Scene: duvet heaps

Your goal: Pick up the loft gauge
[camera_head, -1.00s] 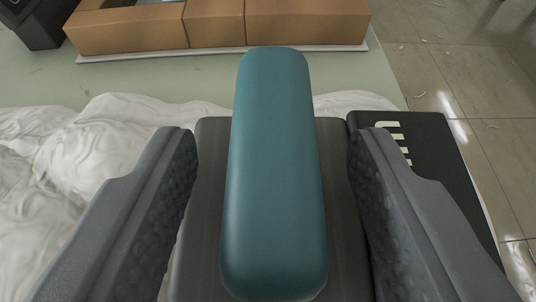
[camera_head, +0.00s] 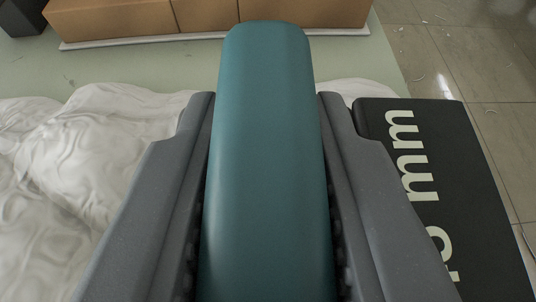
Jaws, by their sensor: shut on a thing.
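The loft gauge (camera_head: 266,170) shows as a long, rounded teal bar running up the middle of the view. My gripper (camera_head: 265,100) is shut on it, with one grey finger against each long side. The bar's far end sticks out beyond the fingertips, and its near end runs out of the bottom of the picture. A black plate (camera_head: 470,190) with pale "mm" lettering lies just right of my right finger. Whether it is joined to the teal bar is hidden by that finger.
A crumpled white duvet (camera_head: 60,190) lies on the left and behind the fingers. Brown boxes (camera_head: 205,14) stand on a pale green surface (camera_head: 130,66) at the back. A dark object (camera_head: 18,18) stands at the far left. Tiled floor (camera_head: 505,75) with scraps shows at right.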

